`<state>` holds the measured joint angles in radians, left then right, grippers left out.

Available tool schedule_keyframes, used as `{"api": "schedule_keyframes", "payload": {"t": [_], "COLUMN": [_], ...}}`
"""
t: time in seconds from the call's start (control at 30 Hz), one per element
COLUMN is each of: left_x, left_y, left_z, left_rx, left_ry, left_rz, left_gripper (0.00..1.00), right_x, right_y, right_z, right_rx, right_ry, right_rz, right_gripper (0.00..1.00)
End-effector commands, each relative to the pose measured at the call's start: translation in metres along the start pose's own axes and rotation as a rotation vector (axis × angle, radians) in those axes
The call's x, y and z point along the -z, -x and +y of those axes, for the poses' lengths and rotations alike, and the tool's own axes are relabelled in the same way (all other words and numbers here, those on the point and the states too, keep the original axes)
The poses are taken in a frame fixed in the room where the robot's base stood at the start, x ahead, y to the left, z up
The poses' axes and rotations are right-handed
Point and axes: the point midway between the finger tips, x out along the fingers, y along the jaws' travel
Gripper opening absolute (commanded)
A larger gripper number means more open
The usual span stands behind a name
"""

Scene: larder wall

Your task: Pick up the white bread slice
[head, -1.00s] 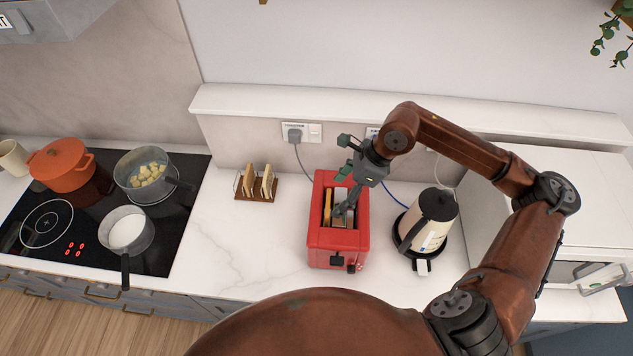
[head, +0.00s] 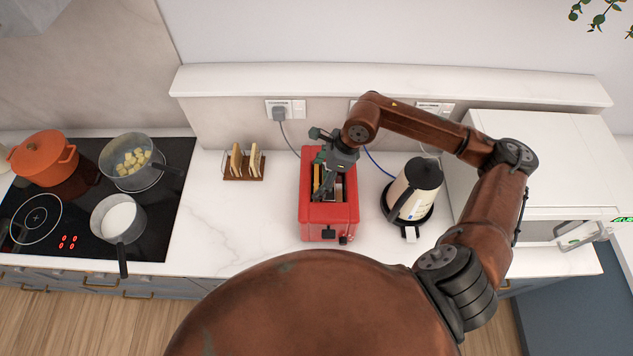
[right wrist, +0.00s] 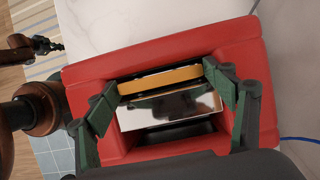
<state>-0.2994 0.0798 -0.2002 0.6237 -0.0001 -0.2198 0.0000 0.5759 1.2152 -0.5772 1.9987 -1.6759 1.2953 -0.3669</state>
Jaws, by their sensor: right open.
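The white bread slice (right wrist: 160,80) stands in one slot of the red toaster (right wrist: 235,35), with its tan top edge showing. In the head view, the slice (head: 316,180) shows in the left slot of the toaster (head: 329,222). My right gripper (right wrist: 163,87) is open over the toaster. Its green fingers are at the two ends of the slice's top edge; I cannot tell whether they touch it. In the head view, my right gripper (head: 325,185) hides part of the slots. The lower part of the slice is hidden in the slot.
A kettle (head: 413,190) stands close to the toaster's right. A rack with toast slices (head: 243,172) is to the left. A hob (head: 55,240) with pots is farther left. A white oven-like box (head: 540,170) stands at right.

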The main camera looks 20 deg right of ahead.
Motion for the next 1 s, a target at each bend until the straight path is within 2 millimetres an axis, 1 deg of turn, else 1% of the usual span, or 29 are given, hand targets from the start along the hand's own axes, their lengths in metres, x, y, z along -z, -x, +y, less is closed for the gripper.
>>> {"api": "schedule_keyframes", "payload": {"t": [0.1, 0.47, 0.67, 0.77, 0.87, 1.0], "left_x": [-0.001, -0.002, -0.003, -0.003, -0.004, -0.005], "left_y": [0.000, 0.000, -0.001, -0.003, -0.007, -0.013], "left_z": [0.000, 0.000, 0.000, 0.000, 0.000, 0.000], "left_rx": [0.000, 0.000, 0.000, 0.000, 0.000, 0.000], "left_ry": [0.000, 0.000, 0.000, 0.000, 0.000, 0.000], "left_rz": [-0.001, -0.004, -0.004, -0.005, -0.006, -0.007], "left_gripper": [0.00, 0.00, 0.00, 0.00, 0.00, 0.00], "right_x": [0.000, 0.000, -0.001, -0.004, -0.009, -0.021], "right_y": [0.000, 0.000, 0.002, 0.008, 0.022, 0.049], "right_z": [0.000, 0.000, -0.001, -0.001, -0.002, -0.002], "right_rx": [0.000, 0.000, 0.001, 0.003, 0.005, 0.006], "right_ry": [0.000, 0.000, 0.000, 0.001, 0.003, 0.003], "right_rz": [0.000, 0.000, 0.000, -0.001, -0.001, -0.002], "right_gripper": [0.75, 0.51, 0.50, 0.50, 0.50, 0.50]}}
